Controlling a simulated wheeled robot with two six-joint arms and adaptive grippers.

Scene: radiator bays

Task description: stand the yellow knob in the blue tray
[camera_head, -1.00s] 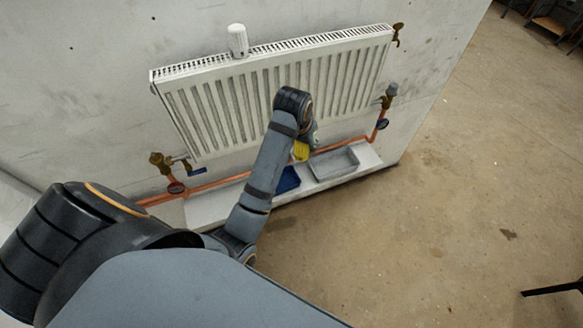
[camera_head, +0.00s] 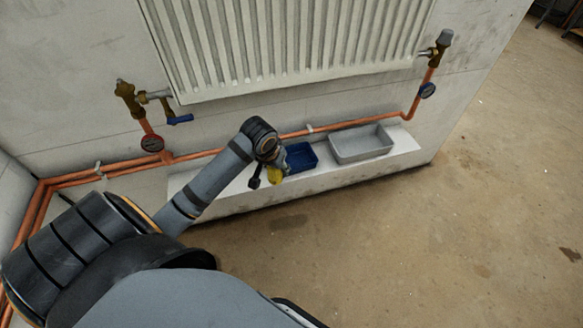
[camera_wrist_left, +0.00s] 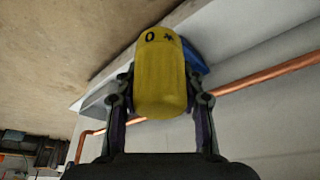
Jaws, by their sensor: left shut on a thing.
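The yellow knob (camera_wrist_left: 160,82) is held between the two fingers of my left gripper (camera_wrist_left: 160,105) in the left wrist view. Dark marks show near its far end. The blue tray (camera_head: 301,157) sits on the white ledge just right of the knob in the picture, partly hidden by my arm. In the wrist view a blue piece of the tray (camera_wrist_left: 193,58) shows behind the knob. My right gripper is not in view.
A grey tray (camera_head: 362,146) stands right of the blue tray on the white ledge (camera_head: 405,152). Copper pipes (camera_head: 215,152) run along the wall behind. The radiator (camera_head: 290,45) hangs above. Valves stand at both sides. The floor at the right is clear.

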